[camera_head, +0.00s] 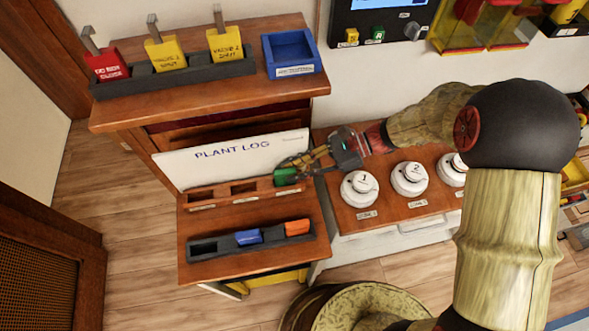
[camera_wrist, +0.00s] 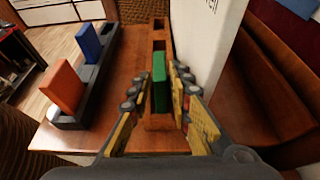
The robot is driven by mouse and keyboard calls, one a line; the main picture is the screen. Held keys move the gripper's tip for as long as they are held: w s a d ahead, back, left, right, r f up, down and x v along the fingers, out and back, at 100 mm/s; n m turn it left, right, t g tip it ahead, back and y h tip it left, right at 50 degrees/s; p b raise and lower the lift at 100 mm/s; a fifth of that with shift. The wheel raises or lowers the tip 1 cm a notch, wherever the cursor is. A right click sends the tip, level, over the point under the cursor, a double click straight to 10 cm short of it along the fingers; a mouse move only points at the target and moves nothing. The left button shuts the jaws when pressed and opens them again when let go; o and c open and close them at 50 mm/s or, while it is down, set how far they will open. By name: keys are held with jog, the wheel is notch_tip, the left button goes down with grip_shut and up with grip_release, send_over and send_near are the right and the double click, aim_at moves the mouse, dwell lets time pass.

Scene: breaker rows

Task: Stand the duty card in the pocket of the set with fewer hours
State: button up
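A green card (camera_head: 286,176) stands upright in the right-hand pocket of the wooden pocket strip (camera_head: 216,195), below the PLANT LOG board. In the wrist view the green card (camera_wrist: 159,82) is between the fingers of my gripper (camera_wrist: 158,85), with a small gap seen on its left side; the right finger is close to it. My gripper (camera_head: 304,164) looks open around the card. The strip's other two pockets are empty. A dark holder (camera_head: 204,247) in front carries a blue card (camera_head: 248,237) and an orange card (camera_head: 297,227); its left slot is empty. Pocket labels are too small to read.
The PLANT LOG board (camera_head: 230,157) stands right behind the strip. White round dials (camera_head: 360,188) sit on a panel to the right. An upper shelf holds red and yellow tags in a dark rack (camera_head: 175,75) and a blue tray (camera_head: 291,52).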

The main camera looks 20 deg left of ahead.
jog(key=p+v, duration=0.2)
jog(key=v, duration=0.9)
jog(key=shift+w+d+p, duration=0.25)
jog(key=shift+d+p, duration=0.05)
jog(key=s+d+r+n+t+h, duration=0.6)
jog(key=d+r, duration=0.2)
jog(key=d, duration=0.3)
jog(key=s+d+r+n+t+h, duration=0.5)
jog(key=s+d+r+n+t, duration=0.1)
jog(key=d+r, duration=0.3)
jog(key=shift+s+d+r+h, duration=0.2)
jog(key=shift+s+d+h, duration=0.2)
jog(key=shift+s+d, duration=0.4)
